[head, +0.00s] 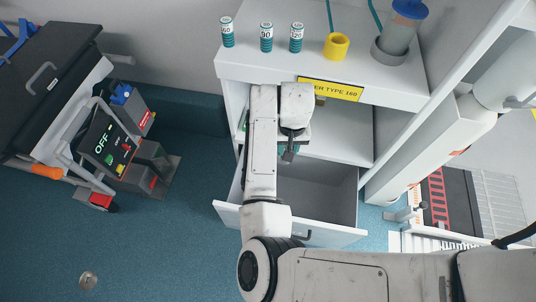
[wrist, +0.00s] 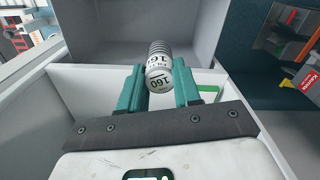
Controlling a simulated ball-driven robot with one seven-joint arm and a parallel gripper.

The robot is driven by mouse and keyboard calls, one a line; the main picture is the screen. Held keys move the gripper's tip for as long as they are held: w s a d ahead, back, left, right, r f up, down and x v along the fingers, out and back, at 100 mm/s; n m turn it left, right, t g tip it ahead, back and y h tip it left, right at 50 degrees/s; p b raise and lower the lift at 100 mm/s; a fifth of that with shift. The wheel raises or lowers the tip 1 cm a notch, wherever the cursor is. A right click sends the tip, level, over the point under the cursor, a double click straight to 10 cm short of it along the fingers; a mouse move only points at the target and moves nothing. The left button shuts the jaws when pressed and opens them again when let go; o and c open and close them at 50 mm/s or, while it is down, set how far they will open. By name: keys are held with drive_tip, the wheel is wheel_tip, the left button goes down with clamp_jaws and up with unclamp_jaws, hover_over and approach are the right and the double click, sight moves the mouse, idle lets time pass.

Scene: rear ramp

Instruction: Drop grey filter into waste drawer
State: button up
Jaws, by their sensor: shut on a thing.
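My gripper (wrist: 160,84) is shut on the grey filter (wrist: 160,72), a ribbed grey cylinder with a white end marked 160, held between its two green fingers. In the head view my gripper (head: 290,152) is at the cabinet front, above the waste drawer (head: 342,235). The drawer is pulled open at the bottom of the cabinet, and the part of its inside that shows looks empty. My arm hides its left part. In the head view I cannot make out the filter behind my gripper.
Several teal-and-white filters, one of them marked 90 (head: 266,38), stand on the cabinet top (head: 350,75) with a yellow cup (head: 336,46). An open shelf lies above the drawer. A control box reading OFF (head: 106,140) stands at left.

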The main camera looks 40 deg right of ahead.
drive_tip(key=s+d+f+m+b, duration=0.2)
drive_tip(key=d+f+m+b, duration=0.3)
drive_tip(key=f+b, duration=0.8)
drive_tip(key=d+f, duration=0.1)
drive_tip(key=d, duration=0.2)
drive_tip(key=shift+f+b, duration=0.3)
drive_tip(key=shift+s, duration=0.1)
drive_tip(key=o, duration=1.1)
drive_tip(key=shift+r, duration=0.15)
wheel_tip(320, 180, up, 11)
drive_tip(key=p, duration=0.3)
drive_tip(key=shift+f, duration=0.2)
